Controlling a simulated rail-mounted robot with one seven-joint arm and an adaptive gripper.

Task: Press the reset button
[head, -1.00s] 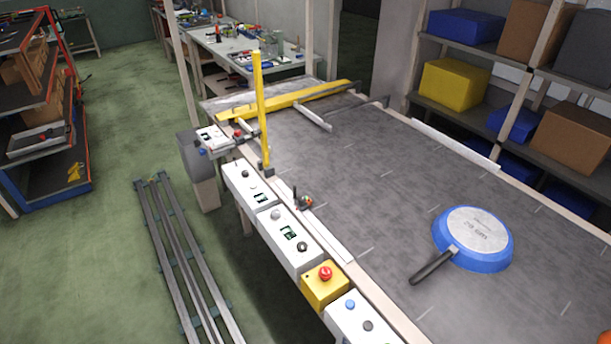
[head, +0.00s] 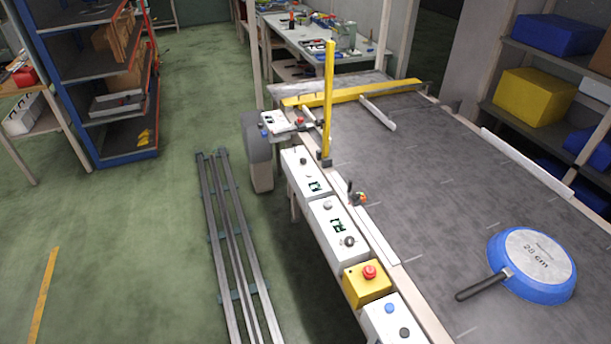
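Several control boxes run along the near-left edge of the conveyor (head: 440,185). The nearest white box (head: 385,328) has a blue button (head: 389,308) and a dark button (head: 404,333); I cannot read any label saying which is reset. Beside it is a yellow box (head: 367,288) with a red mushroom button (head: 369,271). Farther along are a white box with a display and knobs (head: 338,229) and another white box (head: 304,174). A small far panel (head: 274,122) also carries buttons. My gripper is not in view.
A blue pan (head: 535,266) lies upside down on the belt, handle toward the boxes. A yellow post (head: 328,100) stands at the belt edge. Metal rails (head: 232,240) lie on the floor left of the conveyor. Green floor between the rails and left shelf (head: 90,90) is clear.

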